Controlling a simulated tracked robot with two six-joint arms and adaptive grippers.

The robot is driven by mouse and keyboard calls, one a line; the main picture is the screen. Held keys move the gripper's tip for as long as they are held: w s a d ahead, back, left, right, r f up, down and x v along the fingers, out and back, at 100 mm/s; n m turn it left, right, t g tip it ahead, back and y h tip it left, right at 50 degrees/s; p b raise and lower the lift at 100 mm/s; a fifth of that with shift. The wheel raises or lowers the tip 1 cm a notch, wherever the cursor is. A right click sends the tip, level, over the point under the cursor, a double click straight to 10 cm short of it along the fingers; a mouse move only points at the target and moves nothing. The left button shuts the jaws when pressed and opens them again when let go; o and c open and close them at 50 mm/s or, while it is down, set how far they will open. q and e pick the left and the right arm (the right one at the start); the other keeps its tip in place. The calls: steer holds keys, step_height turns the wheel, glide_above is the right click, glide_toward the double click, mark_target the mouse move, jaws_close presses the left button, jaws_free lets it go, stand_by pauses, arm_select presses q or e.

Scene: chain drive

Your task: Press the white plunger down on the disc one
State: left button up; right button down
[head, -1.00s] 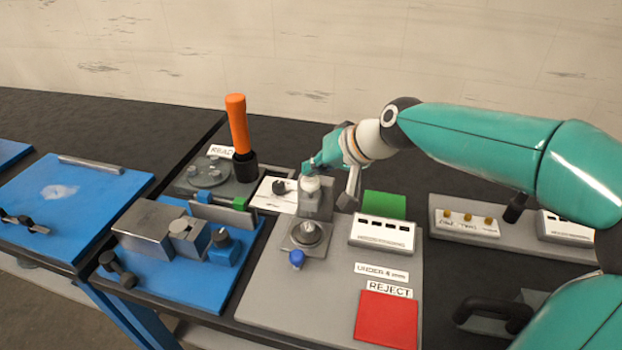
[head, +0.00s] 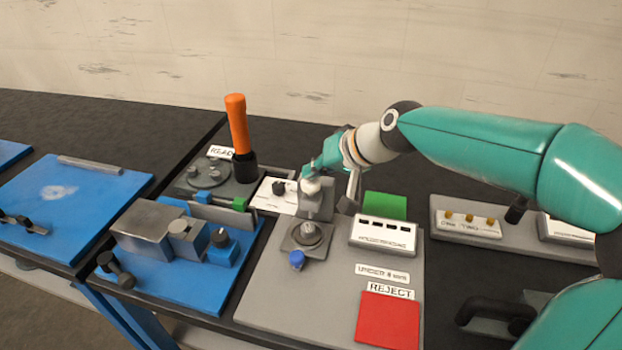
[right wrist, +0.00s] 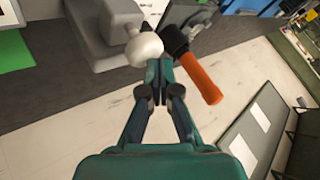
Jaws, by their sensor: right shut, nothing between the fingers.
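The white plunger (head: 311,186) is a small rounded knob at the top of a grey post (head: 319,203) on the grey station plate. Below it a grey metal disc (head: 308,234) sits on a square grey base, with a blue knob in front. My right gripper (head: 308,174) is shut and empty, its fingertips at the white knob. In the right wrist view the white knob (right wrist: 144,50) lies just beyond the shut fingertips (right wrist: 159,68); I cannot tell whether they touch. My left gripper is not in view.
A display box (head: 383,235), a green pad (head: 385,206) and a red reject pad (head: 388,320) are on the plate. An orange-handled tool (head: 238,125) stands upright at the left, beyond a blue fixture board (head: 190,285). The right wrist view also shows the orange handle (right wrist: 201,78).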

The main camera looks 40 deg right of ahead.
mark_target(315, 182)
steer(key=shift+f+b, duration=1.3)
steer(key=shift+f, duration=0.2)
stand_by(0.8)
steer(key=shift+s+a+f+b, duration=0.2)
steer(key=shift+f+b, duration=0.2)
steer(key=shift+f, duration=0.15)
stand_by(0.6)
steer(key=shift+w+r+p, duration=0.15)
steer(key=shift+r+p, duration=0.7)
steer(key=shift+r, duration=0.15)
steer(key=shift+r+p, duration=1.15)
steer(key=shift+r, duration=0.45)
steer(key=shift+d+r, duration=0.1)
step_height(315, 182, up, 5)
steer(key=p, duration=0.4)
